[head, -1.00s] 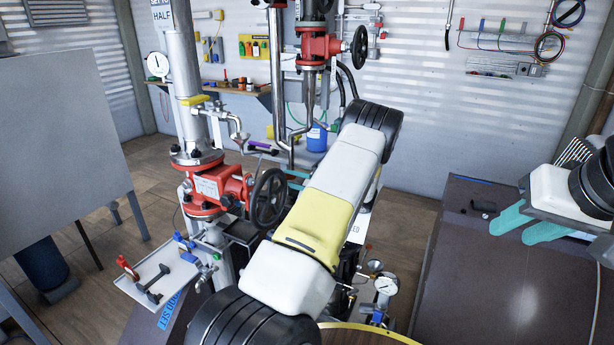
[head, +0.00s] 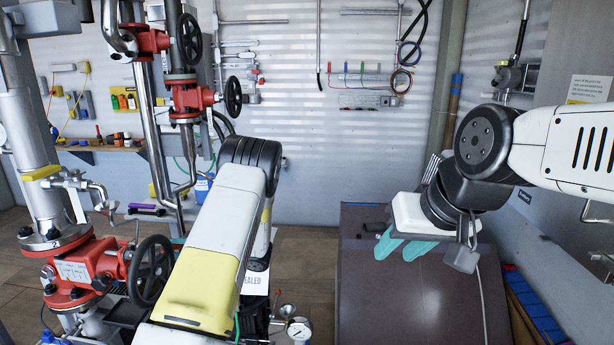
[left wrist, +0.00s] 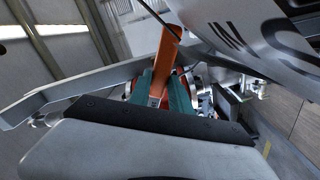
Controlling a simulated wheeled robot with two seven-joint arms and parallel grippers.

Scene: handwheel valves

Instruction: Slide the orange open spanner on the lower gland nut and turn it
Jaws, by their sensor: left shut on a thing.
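The orange spanner (left wrist: 163,52) shows in the left wrist view, standing up between the teal fingers of my left gripper (left wrist: 160,88), which is shut on it. The spanner's far end and its jaw cannot be made out clearly. In the head view my left arm hides this gripper and the spanner. The lower red valve (head: 92,264) with its black handwheel (head: 152,271) is at the lower left. Its gland nut is too small to tell apart behind the wheel. My right gripper (head: 398,252) hangs above the dark bench, open and empty, its teal fingers apart.
A second red valve (head: 190,98) with a black handwheel (head: 233,97) sits higher on the pipework. A pressure gauge (head: 299,329) stands at the bottom, beside my left arm. The dark bench top (head: 400,305) is mostly clear. A tool rack (head: 365,80) hangs on the back wall.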

